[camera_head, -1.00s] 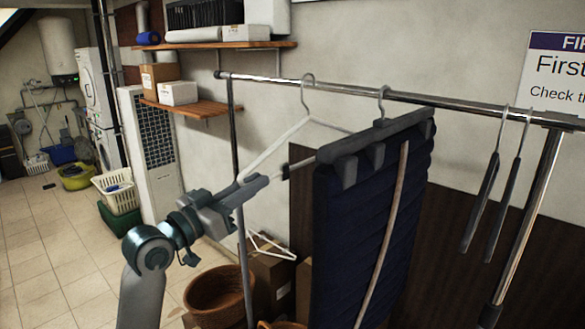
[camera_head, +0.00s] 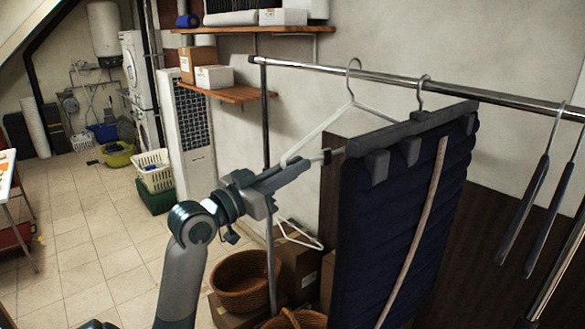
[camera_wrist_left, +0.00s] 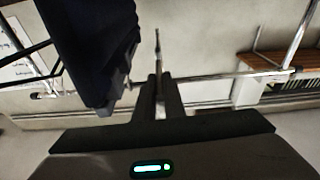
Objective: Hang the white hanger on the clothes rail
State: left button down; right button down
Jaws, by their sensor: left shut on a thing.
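The white hanger (camera_head: 318,134) hangs at a tilt in the head view, its hook crossing the clothes rail (camera_head: 300,67) near the rail's left end. The hook's top shows above the rail; I cannot tell whether it rests on it. My left gripper (camera_head: 318,161) is shut on the hanger's lower part, beside the navy quilted garment. In the left wrist view the hanger (camera_wrist_left: 157,45) shows edge-on beyond the shut fingers (camera_wrist_left: 158,92), and the rail (camera_wrist_left: 222,76) runs across behind. My right gripper is not in view.
The navy garment (camera_head: 400,225) hangs close on the right, from a dark hanger (camera_head: 410,130). Dark hangers (camera_head: 525,205) hang farther right. Another white hanger (camera_head: 300,236) lies low by cardboard boxes (camera_head: 298,268) and a wicker basket (camera_head: 243,280). Wall shelves (camera_head: 228,93) are at the left.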

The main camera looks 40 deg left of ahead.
aim_at(322, 157)
pick_arm(q)
jog(key=shift+w+d+r, duration=0.1)
jog(key=shift+w, duration=0.7)
jog(key=shift+w+d, duration=0.2)
jog(key=shift+w, duration=1.45)
jog(key=shift+w+d, duration=0.15)
jog(key=shift+w, duration=1.5)
jog(key=shift+w+f+b, duration=0.1)
jog(key=shift+f+b, duration=0.9)
jog(key=shift+f, duration=0.45)
